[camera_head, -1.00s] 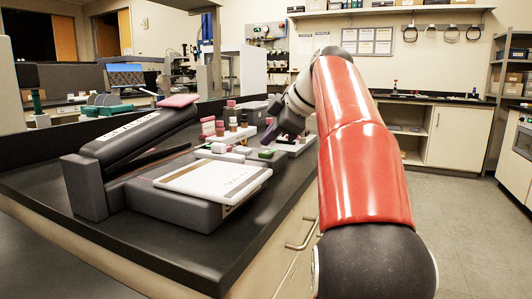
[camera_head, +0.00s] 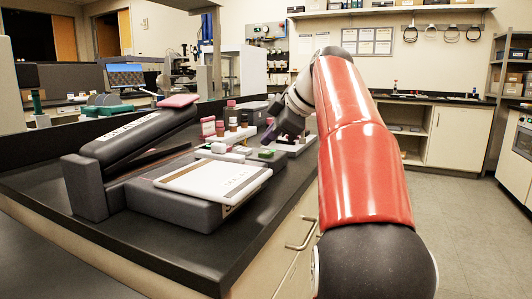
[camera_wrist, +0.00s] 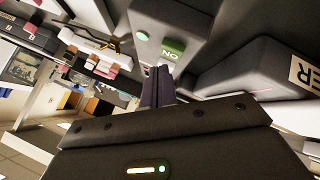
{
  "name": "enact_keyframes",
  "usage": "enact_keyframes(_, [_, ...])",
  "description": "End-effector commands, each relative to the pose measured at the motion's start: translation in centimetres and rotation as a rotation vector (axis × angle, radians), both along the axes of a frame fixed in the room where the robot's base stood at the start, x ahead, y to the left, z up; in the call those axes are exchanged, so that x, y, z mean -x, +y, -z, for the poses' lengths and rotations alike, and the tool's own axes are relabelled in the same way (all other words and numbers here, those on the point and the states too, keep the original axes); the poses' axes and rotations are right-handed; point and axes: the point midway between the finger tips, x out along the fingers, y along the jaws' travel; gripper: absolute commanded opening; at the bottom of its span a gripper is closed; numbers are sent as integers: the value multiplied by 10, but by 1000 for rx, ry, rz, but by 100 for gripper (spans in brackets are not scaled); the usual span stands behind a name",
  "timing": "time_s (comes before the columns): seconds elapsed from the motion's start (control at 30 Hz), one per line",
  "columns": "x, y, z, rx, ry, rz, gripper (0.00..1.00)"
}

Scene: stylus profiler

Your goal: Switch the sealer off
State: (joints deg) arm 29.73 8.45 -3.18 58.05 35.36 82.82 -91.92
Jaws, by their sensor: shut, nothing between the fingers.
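In the wrist view a grey housing (camera_wrist: 150,14) carries a green switch face (camera_wrist: 172,49) with ON lettering, seen upside down, and a small round green light (camera_wrist: 142,36). My gripper (camera_wrist: 167,74) has its dark purple fingers together and empty, with the tips close beside the green face; I cannot tell whether they touch. A dark body with a label ending in ER (camera_wrist: 304,72) lies to the right. In the head view my gripper (camera_head: 268,138) points down-left over the bench, near a small green item (camera_head: 266,154). The switch is not clear there.
On the black bench (camera_head: 262,222) stands a large grey device with a raised arm (camera_head: 125,138) and a white plate (camera_head: 213,179) in front. Open floor (camera_head: 458,220) lies to the right.

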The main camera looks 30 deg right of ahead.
Motion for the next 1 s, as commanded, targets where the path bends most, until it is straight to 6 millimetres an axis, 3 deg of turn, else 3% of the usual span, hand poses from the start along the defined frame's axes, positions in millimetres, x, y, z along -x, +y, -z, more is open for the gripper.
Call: enact_keyframes(1.0, [0, 0, 10, 0, 0, 0, 0])
